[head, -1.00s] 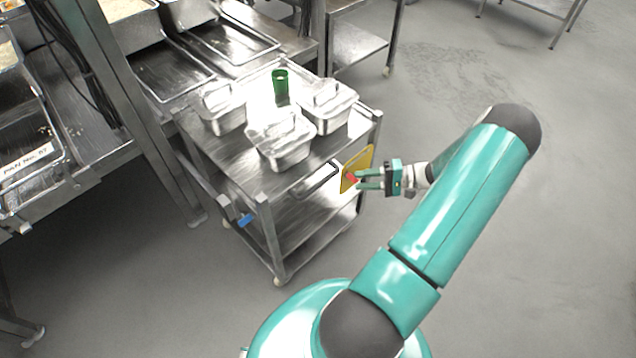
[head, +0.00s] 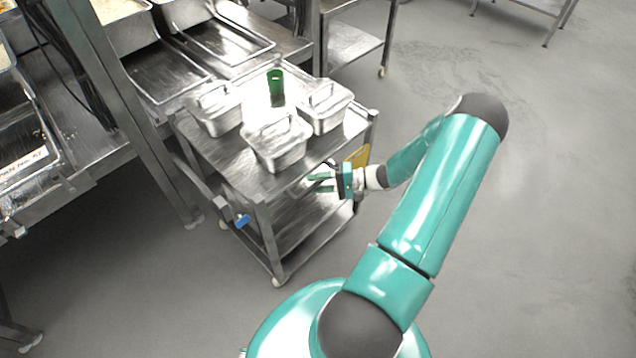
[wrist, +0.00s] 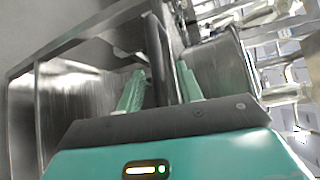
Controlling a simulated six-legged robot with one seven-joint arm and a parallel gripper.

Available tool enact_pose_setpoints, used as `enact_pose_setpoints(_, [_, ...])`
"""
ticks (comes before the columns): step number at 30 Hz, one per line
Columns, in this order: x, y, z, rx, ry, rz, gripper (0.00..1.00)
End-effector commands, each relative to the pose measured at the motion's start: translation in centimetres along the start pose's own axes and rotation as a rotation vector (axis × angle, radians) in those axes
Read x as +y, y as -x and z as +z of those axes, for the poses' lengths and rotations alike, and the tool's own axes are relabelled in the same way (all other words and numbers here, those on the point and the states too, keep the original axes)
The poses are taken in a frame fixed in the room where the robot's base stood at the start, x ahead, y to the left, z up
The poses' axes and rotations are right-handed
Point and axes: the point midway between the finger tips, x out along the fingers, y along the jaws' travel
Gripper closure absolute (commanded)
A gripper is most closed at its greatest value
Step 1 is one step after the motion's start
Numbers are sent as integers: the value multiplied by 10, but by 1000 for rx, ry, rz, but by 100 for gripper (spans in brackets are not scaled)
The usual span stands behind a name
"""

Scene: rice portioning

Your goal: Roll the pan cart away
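The steel pan cart (head: 228,163) stands in the middle of the head view, with three lidded steel pans (head: 277,152) and a green cup (head: 276,88) on its top shelf. My gripper (head: 318,183) is at the cart's near right side, by its handle. In the wrist view, the dark handle bar (wrist: 155,50) runs between my two green fingers (wrist: 160,82). The fingers are apart, and I see a gap beside the bar. The exact contact is hard to tell.
A yellow plate (head: 359,156) is on the cart's right side, partly behind my arm. A blue piece (head: 242,221) is at its left leg. A steel counter (head: 160,90) stands close behind and left. The floor on the right (head: 560,180) is clear.

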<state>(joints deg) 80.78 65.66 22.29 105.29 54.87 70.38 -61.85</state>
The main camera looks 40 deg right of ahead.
Motion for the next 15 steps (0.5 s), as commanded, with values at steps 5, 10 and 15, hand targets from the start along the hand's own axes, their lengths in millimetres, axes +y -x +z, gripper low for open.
enact_pose_setpoints(5, [0, 0, 0, 0, 0, 0, 82])
enact_pose_setpoints(10, [0, 0, 0, 0, 0, 0, 100])
enact_pose_setpoints(15, [0, 1, 0, 0, 0, 0, 100])
